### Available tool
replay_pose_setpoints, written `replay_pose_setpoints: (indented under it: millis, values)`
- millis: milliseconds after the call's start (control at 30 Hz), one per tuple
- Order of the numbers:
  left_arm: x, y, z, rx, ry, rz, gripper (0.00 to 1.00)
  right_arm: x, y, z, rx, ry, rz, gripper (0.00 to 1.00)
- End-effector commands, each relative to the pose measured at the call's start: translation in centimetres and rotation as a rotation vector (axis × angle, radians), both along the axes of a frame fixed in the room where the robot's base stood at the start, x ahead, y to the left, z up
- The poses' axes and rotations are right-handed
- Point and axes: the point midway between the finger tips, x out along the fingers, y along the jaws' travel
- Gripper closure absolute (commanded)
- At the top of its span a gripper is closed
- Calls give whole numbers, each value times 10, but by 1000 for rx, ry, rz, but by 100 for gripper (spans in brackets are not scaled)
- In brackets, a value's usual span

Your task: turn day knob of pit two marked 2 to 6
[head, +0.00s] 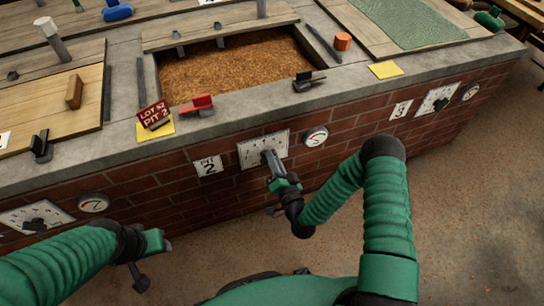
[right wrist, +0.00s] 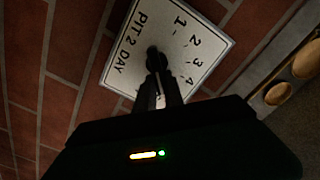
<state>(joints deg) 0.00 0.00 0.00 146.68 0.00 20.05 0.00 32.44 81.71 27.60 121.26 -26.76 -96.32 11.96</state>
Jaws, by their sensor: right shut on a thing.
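The white dial plate of pit two (head: 250,155) is on the brick front wall, beside a white sign marked 2 (head: 208,166). In the right wrist view the plate (right wrist: 122,70) reads PIT 2 DAY, with 1, 2, 3 and 4 visible; the rest is hidden by my gripper. My right gripper (head: 269,158) is at the plate, shut on the dark day knob (right wrist: 153,51), whose body is mostly covered by the fingers. I cannot tell which number it points to. My left gripper (head: 152,243) is low at the left, away from the wall; its jaws are unclear.
A round gauge (head: 316,136) sits close right of the plate. Above is an open pit of brown grain (head: 225,70) with a concrete rim carrying a red LOT 52 PIT 2 sign (head: 153,115) and a red clip (head: 196,104). Another dial (head: 436,100) is at right; floor in front is clear.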

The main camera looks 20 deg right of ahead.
Motion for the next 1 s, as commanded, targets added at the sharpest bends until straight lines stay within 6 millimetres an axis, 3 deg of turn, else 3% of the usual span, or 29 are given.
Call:
replay_pose_setpoints:
  millis: [400, 967, 1000]
  values:
    - [0, 0, 9, 0, 0, 0, 53, -1, -6, -5, 211, 11, -8, 100]
    - [0, 0, 9, 0, 0, 0, 53, -1, -7, -7, 243, 13, -9, 100]
    - [0, 0, 9, 0, 0, 0, 53, -1, -7, -7, 243, 13, -9, 86]
